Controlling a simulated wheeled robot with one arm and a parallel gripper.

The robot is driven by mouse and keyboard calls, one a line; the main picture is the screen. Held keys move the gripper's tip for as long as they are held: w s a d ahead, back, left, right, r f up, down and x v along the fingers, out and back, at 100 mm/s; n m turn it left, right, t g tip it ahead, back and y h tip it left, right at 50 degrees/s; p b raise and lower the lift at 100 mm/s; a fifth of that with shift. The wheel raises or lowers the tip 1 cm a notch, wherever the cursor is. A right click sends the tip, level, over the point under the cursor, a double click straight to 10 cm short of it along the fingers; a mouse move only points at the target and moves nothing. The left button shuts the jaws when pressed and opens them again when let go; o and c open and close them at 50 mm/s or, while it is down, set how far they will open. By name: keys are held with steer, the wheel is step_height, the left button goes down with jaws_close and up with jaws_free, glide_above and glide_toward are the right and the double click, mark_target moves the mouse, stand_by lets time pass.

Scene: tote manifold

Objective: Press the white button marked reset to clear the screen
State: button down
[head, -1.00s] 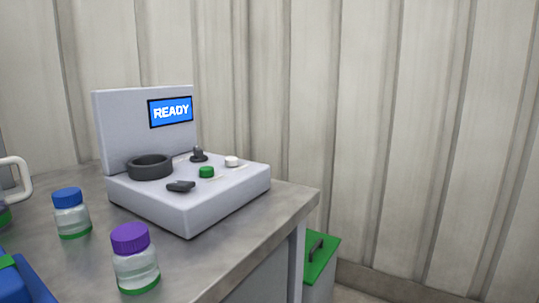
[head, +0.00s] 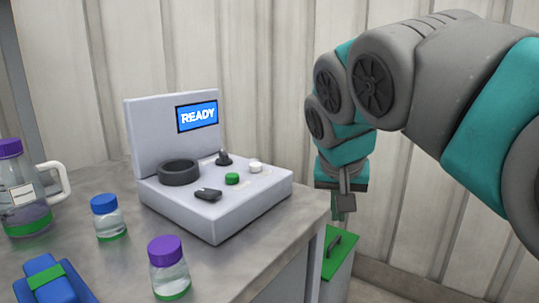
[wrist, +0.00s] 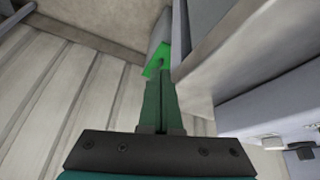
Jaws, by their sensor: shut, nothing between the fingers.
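The grey device (head: 213,217) stands on the metal table with a blue screen (head: 197,117) reading READY. A small white button (head: 255,167) sits on its top at the right, behind and right of a green button (head: 232,179). Lettering beside the buttons is too small to read. My gripper (head: 345,212) hangs pointing down, right of the device and apart from it, beyond the table's right edge. In the wrist view its fingers (wrist: 161,80) are together and hold nothing. Part of the device (wrist: 255,112) shows at lower right there.
A dark ring (head: 179,172), a black knob (head: 224,159) and a black switch (head: 208,195) are also on the device. Bottles with blue (head: 104,204) and purple (head: 165,250) lids stand at left. A green-lidded bin (head: 338,258) is below my gripper.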

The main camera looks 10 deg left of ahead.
steer(key=w+a+r+m+t+y, duration=0.1)
steer(key=w+a+r, duration=0.1)
steer(key=a+r, duration=0.3)
steer(key=w+a+r+m+t, duration=0.1)
steer(key=w+a+r, duration=0.2)
steer(key=a+r, duration=0.15)
step_height(320, 180, up, 8)
steer(key=m+t+y, duration=0.2)
steer(key=m, duration=0.2)
glide_above(253, 167)
steer(key=shift+r, duration=0.2)
step_height(253, 167, down, 8)
steer(key=b, duration=0.5)
steer(key=shift+d+r, duration=0.1)
steer(key=shift+r, duration=0.15)
steer(key=shift+f+b, duration=0.7)
steer(key=shift+b, duration=0.05)
steer(key=shift+f+b, duration=0.85)
steer(key=shift+b, duration=0.35)
stand_by(0.6)
steer(key=shift+r, duration=0.15)
steer(key=shift+r+p, duration=0.6)
steer(key=shift+r, duration=0.15)
